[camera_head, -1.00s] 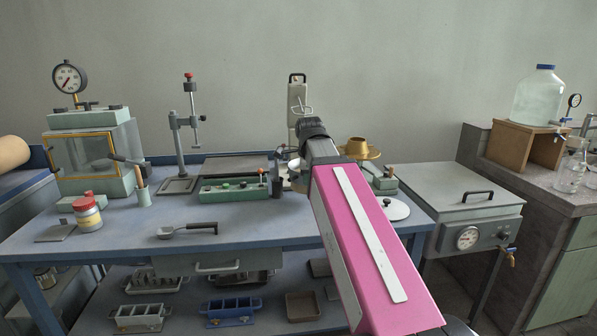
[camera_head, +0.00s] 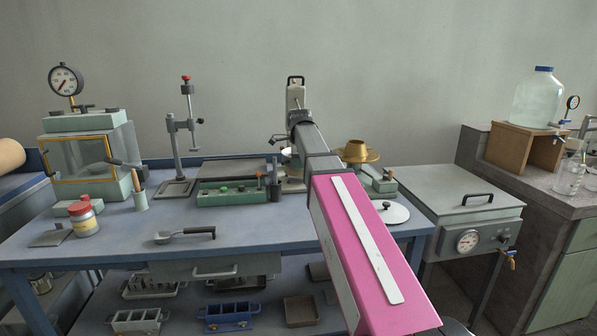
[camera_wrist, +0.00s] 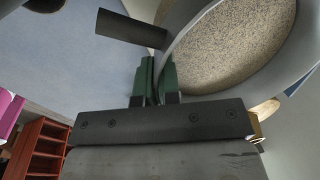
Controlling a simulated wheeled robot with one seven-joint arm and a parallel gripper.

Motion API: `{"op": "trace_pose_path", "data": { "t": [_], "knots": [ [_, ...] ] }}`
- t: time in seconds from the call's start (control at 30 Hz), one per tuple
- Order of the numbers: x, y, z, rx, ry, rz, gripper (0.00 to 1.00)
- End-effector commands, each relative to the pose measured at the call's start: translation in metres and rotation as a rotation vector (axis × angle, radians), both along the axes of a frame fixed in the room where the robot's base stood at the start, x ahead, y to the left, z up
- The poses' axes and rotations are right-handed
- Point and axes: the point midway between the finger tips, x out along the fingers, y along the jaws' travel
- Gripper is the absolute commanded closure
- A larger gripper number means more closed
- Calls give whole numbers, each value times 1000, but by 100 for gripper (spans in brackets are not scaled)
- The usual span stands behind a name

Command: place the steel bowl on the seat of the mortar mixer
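The mortar mixer (camera_head: 296,95) stands at the back middle of the blue bench, with a pale upright head and a black handle on top. Its lower part and seat are mostly hidden behind my arm in the head view. The steel bowl (camera_wrist: 183,42) fills the upper right of the wrist view, a grey rim around a speckled, grainy inside. My gripper (camera_wrist: 157,70) has its green fingers on either side of the bowl's rim, close together on the wall. In the head view my gripper is hidden behind my arm.
A scoop (camera_head: 185,235) lies near the front edge. A stand (camera_head: 185,130) and a glass-fronted chamber (camera_head: 88,155) are farther left. The front bench top is mostly clear.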

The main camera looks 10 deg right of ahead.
Motion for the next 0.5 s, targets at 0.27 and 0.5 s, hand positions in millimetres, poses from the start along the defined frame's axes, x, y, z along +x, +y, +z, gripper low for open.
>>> {"op": "trace_pose_path", "data": {
  "t": [0.27, 0.5],
  "knots": [
    [14, 0, -3, 0, -1, 0, 100],
    [13, 0, -29, 0, 0, 0, 100]
  ]
}}
